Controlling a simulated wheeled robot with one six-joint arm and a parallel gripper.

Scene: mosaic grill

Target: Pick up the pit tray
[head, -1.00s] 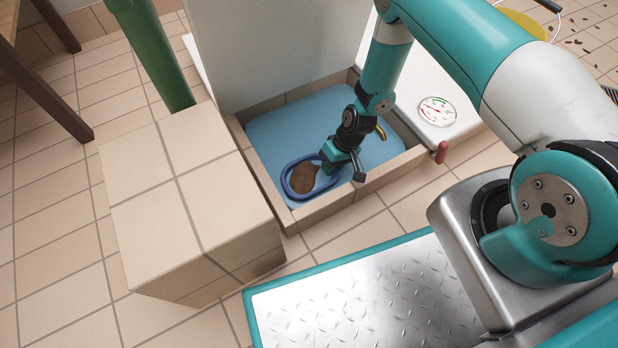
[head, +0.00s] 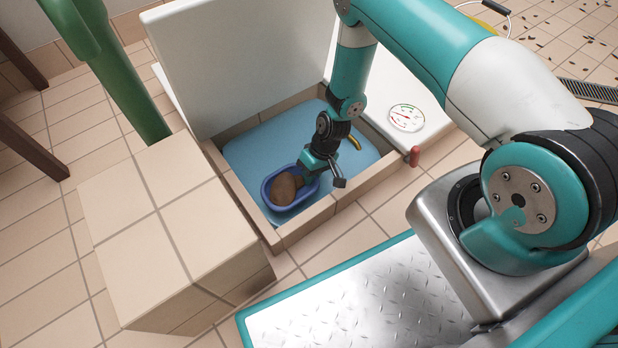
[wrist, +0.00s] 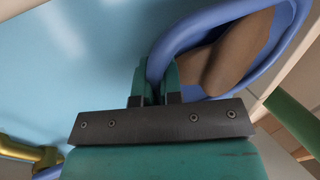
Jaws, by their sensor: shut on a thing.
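The pit tray (head: 270,201) is a blue oval tray with a brown lump (head: 287,187) in it. It is inside the tiled pit, over the light blue floor of the pit. My gripper (head: 312,169) is shut on the tray's rim at its right side in the head view. In the wrist view my gripper (wrist: 155,85) pinches the rim of the tray (wrist: 190,35), with the brown lump (wrist: 235,55) just beyond. The fingertips hide part of the rim. I cannot tell whether the tray touches the pit floor.
The pit's tiled rim (head: 320,212) surrounds the tray closely at left and front. A white raised lid (head: 235,60) stands behind. A tiled block (head: 160,230) is at left. A yellow curved piece (head: 354,143) lies in the pit, and a red handle (head: 414,156) is at right.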

